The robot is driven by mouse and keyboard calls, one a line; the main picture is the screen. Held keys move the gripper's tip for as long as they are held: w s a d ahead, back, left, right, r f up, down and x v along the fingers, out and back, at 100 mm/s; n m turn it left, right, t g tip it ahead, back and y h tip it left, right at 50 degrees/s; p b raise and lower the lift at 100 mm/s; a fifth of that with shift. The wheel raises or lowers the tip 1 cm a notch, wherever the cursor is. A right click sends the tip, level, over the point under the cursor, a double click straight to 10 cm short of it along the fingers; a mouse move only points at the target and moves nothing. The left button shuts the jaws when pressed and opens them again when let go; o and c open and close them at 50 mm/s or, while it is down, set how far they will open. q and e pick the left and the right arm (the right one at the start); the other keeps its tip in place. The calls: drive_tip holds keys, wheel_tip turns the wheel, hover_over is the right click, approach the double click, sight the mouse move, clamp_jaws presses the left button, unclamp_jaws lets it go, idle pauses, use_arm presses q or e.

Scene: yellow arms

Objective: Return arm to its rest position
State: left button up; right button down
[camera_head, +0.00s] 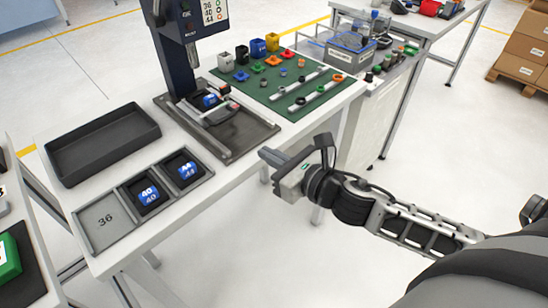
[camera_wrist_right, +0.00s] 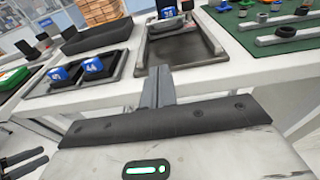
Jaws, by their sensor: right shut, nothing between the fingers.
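My right arm (camera_head: 415,222) comes in from the lower right and reaches toward the front edge of the white table (camera_head: 235,175). Its gripper (camera_head: 272,160) is in front of that edge, apart from the parts on the table. In the right wrist view the two fingers (camera_wrist_right: 158,85) are together with nothing between them, pointing at the table. My left arm does not show in the head view.
A dark press (camera_head: 180,60) stands on the table with a blue part (camera_head: 210,100) on it. Blue parts sit in slots 40 (camera_head: 148,195) and 44 (camera_head: 184,170); slot 36 (camera_head: 105,220) is empty. A black tray (camera_head: 100,140) lies behind. Open floor surrounds my arm.

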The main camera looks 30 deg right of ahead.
drive_tip(key=shift+s+d, duration=0.1)
drive_tip(key=shift+s, duration=0.25)
drive_tip(key=s+a+f+n+g, duration=0.1)
drive_tip(key=s+f+n, duration=0.3)
drive_tip(key=n, duration=0.7)
drive_tip(key=s+a+f+n+g+h, duration=0.1)
drive_tip(key=s+f+n, duration=0.4)
drive_tip(key=n, duration=0.7)
drive_tip(key=s+a+f+n+g+h, duration=0.1)
drive_tip(key=s+a+f+n+g, duration=0.2)
drive_tip(key=f+n, duration=0.4)
drive_tip(key=shift+s+a+n, duration=0.7)
drive_tip(key=shift+a+n, duration=0.05)
drive_tip(key=shift+n, duration=1.75)
